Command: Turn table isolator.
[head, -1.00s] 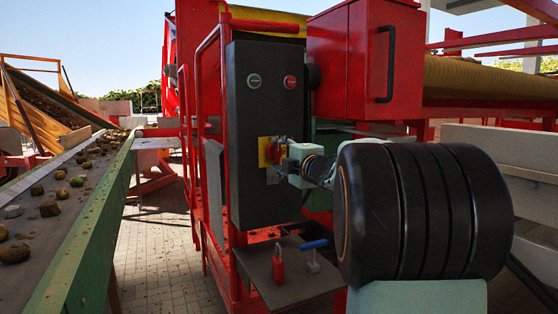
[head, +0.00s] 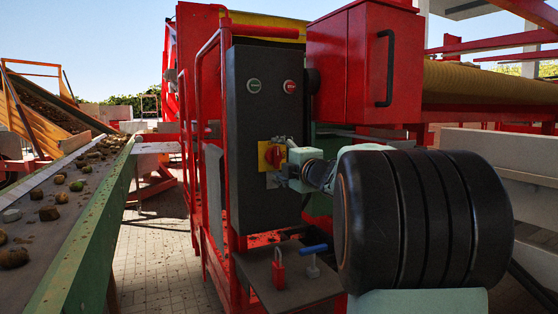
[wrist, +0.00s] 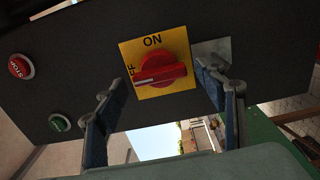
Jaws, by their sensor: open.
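The isolator is a red rotary knob (wrist: 160,70) on a yellow plate (wrist: 150,45), mounted on a dark panel (wrist: 255,50). In the wrist view ON is printed at the plate's top and OFF at its left. The knob's white mark points left, towards OFF. The knob also shows in the head view (head: 273,156). My gripper (wrist: 159,80) is open and empty, its fingers on either side of the knob in the picture.
Green START (head: 254,86) and red STOP (head: 290,87) buttons sit higher on the panel. A shelf (head: 300,290) with a red padlock (head: 278,270) and a blue-handled part (head: 313,250) lies below. Red railing (head: 197,150) and a potato conveyor (head: 90,215) stand left.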

